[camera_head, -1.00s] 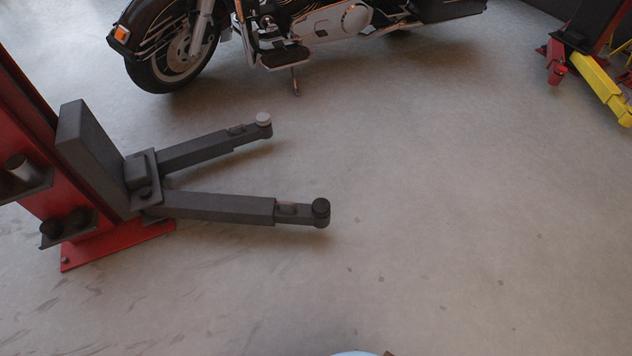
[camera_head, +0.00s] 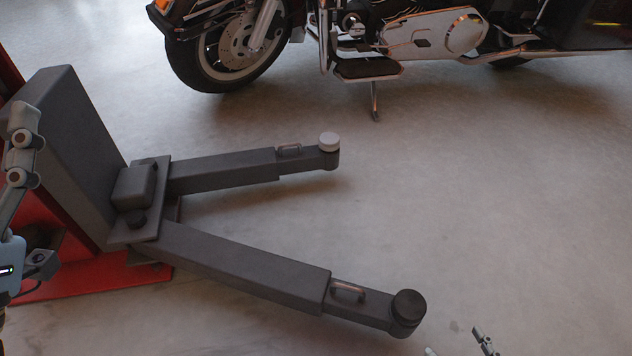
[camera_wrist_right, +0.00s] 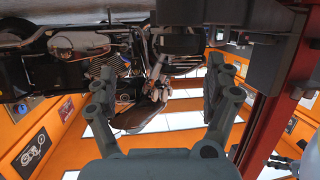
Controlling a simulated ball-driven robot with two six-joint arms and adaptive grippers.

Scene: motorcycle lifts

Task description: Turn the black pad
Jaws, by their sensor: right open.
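The black pad (camera_head: 408,305) is a round disc on the end of the nearer dark grey lift arm (camera_head: 245,265). A light grey pad (camera_head: 329,141) tops the end of the farther lift arm (camera_head: 220,172). My right gripper (camera_head: 458,346) shows only its fingertips at the bottom edge, right of and nearer than the black pad and apart from it. In the right wrist view my right gripper (camera_wrist_right: 160,70) is open, with nothing between its fingers. My left gripper (camera_head: 20,150) is partly in view at the left edge, far from the pad; its opening is unclear.
A motorcycle (camera_head: 430,40) stands behind the lift arms on its side stand. The red lift post (camera_head: 90,278) and its grey carriage (camera_head: 70,150) are at the left. The grey floor (camera_head: 520,220) to the right is clear.

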